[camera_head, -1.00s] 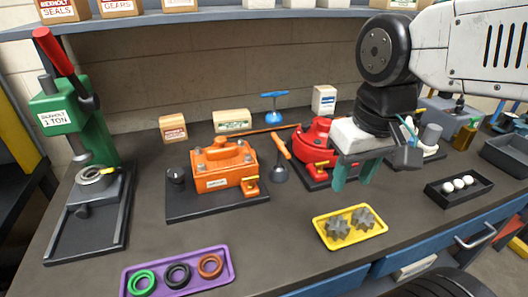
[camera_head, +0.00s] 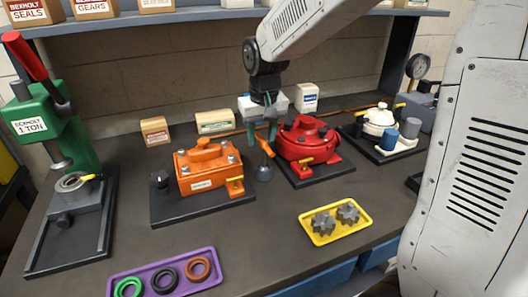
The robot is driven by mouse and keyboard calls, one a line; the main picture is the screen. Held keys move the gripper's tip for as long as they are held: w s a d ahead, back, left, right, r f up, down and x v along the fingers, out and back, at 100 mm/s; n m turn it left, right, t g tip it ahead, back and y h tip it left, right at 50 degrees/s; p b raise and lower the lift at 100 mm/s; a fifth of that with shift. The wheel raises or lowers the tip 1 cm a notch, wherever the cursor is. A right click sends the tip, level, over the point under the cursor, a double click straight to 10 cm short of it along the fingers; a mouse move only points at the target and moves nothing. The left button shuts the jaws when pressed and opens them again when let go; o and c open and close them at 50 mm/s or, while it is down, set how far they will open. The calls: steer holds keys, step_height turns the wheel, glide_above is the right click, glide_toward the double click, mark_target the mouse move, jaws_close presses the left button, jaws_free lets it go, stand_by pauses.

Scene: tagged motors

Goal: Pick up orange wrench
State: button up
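The orange wrench (camera_head: 264,148) stands tilted, its lower end at a small dark round base (camera_head: 264,174) on the bench, between the orange unit and the red unit. My gripper (camera_head: 262,132) points down at the wrench's upper end. Its two teal fingers are apart, one on each side of the wrench top in the picture. I cannot tell whether they touch it or how they line up in depth. The blue T-handle tool behind is mostly hidden by my gripper.
The orange motor unit (camera_head: 205,170) stands close on the left and the red unit (camera_head: 308,142) close on the right. Small boxes (camera_head: 215,122) line the wall behind. A yellow tray (camera_head: 320,236) with grey gears and a purple tray (camera_head: 200,283) lie in front. Bare bench lies between.

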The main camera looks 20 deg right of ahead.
mark_target(263, 166)
steer(key=f, duration=0.5)
steer(key=shift+w+d+f, duration=0.1)
steer(key=shift+d+f, duration=0.15)
steer(key=shift+f, duration=0.05)
jaws_close()
